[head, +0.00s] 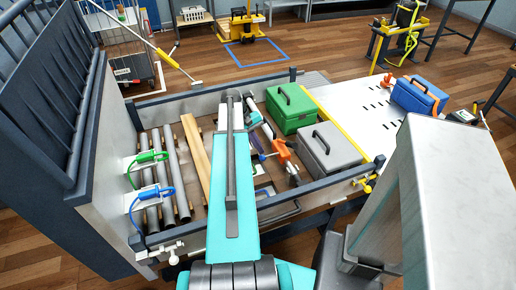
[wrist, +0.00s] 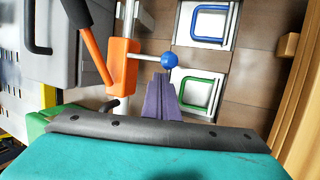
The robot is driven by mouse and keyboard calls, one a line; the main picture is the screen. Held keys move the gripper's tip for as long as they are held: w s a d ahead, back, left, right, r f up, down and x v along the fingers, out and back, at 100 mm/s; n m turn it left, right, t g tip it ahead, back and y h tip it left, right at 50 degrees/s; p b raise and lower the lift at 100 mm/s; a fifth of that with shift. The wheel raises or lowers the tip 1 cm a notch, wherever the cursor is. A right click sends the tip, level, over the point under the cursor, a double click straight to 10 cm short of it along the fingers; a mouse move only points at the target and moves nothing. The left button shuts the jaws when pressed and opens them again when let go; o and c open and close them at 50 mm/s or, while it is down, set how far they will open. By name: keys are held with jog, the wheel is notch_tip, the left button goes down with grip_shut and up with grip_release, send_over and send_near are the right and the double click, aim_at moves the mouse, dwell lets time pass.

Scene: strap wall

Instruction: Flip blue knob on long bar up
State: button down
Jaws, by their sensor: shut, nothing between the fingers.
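The blue knob (wrist: 169,60) is a round ball on a thin silver stem, seen in the wrist view. The stem comes out of the right side of an orange block (wrist: 124,66), which sits on a long silver bar (wrist: 128,20). My gripper (wrist: 160,80) is purple-grey, shut and empty. Its tips are just below the knob in the picture; I cannot tell whether they touch it. In the head view the orange block (head: 281,150) lies right of my teal arm, and I cannot make out the fingertips there.
In the wrist view, blue (wrist: 208,23) and green (wrist: 196,92) handles on pale plates lie near the knob. In the head view, a green toolbox (head: 290,120) and a grey toolbox (head: 336,160) stand right of the block. Wooden slats (head: 196,150) and grey pipes (head: 172,170) lie left.

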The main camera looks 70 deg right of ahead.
jog(key=shift+s+r, duration=0.1)
jog(key=shift+r, duration=0.05)
dwell(0.3)
jog(key=shift+r+p, duration=0.1)
jog(key=shift+p, duration=0.25)
dwell(0.8)
jog(key=shift+r+p, duration=0.6)
jog(key=shift+r, duration=0.1)
jog(key=shift+d, duration=0.15)
jog(key=w+d+r+p, duration=0.1)
jog(key=w+r+p, duration=0.4)
jog(key=w+r, duration=0.1)
jog(key=shift+w+d+p, duration=0.3)
jog(key=shift+w+d, duration=0.1)
jog(key=shift+w, duration=0.05)
dwell(0.6)
